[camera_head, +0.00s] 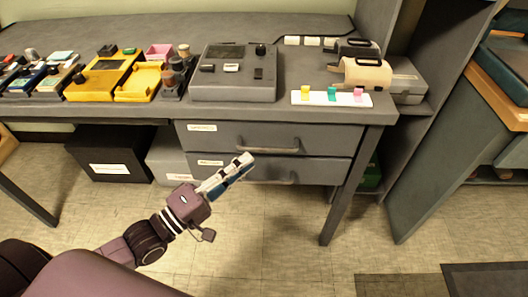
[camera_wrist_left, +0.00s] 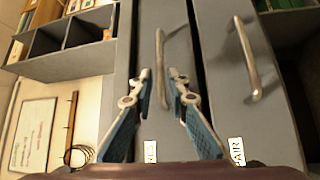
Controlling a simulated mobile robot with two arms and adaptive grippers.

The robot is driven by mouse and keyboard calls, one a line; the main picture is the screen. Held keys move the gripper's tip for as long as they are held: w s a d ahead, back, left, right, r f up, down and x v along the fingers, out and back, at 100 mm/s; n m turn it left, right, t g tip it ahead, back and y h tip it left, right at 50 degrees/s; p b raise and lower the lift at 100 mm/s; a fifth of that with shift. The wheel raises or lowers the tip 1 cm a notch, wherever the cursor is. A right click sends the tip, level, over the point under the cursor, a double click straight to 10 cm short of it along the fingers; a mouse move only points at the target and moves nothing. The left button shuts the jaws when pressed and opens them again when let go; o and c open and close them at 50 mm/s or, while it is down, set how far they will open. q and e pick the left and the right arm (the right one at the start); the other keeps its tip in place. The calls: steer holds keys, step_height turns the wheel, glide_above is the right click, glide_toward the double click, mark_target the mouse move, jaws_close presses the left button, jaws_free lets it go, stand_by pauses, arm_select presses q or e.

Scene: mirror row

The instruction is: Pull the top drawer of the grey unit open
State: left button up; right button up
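The grey unit under the table has a top drawer (camera_head: 228,136) and a lower drawer (camera_head: 325,170), each with a bar handle; both look closed. My left gripper (camera_head: 245,161) is in front of the drawers and overlaps the lower one in the head view. In the left wrist view, which is turned sideways, the gripper (camera_wrist_left: 159,75) is open and empty. The top drawer's handle (camera_wrist_left: 161,55) lines up with the gap between its fingertips; contact cannot be told. The lower handle (camera_wrist_left: 246,60) is to the right. My right gripper is not in view.
A grey device (camera_head: 235,90), a white strip (camera_head: 331,98) with coloured blocks and yellow trays (camera_head: 138,83) stand on the tabletop. A table leg (camera_head: 343,200) stands right of the drawers. A black box (camera_head: 109,152) stands below, at left. The floor in front is clear.

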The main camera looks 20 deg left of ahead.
mark_target(264, 148)
arm_select(q)
steer(key=shift+b+x, duration=0.5)
steer(key=shift+x, duration=2.9)
steer(key=shift+f, duration=0.1)
steer(key=shift+c, duration=0.4)
jaws_close()
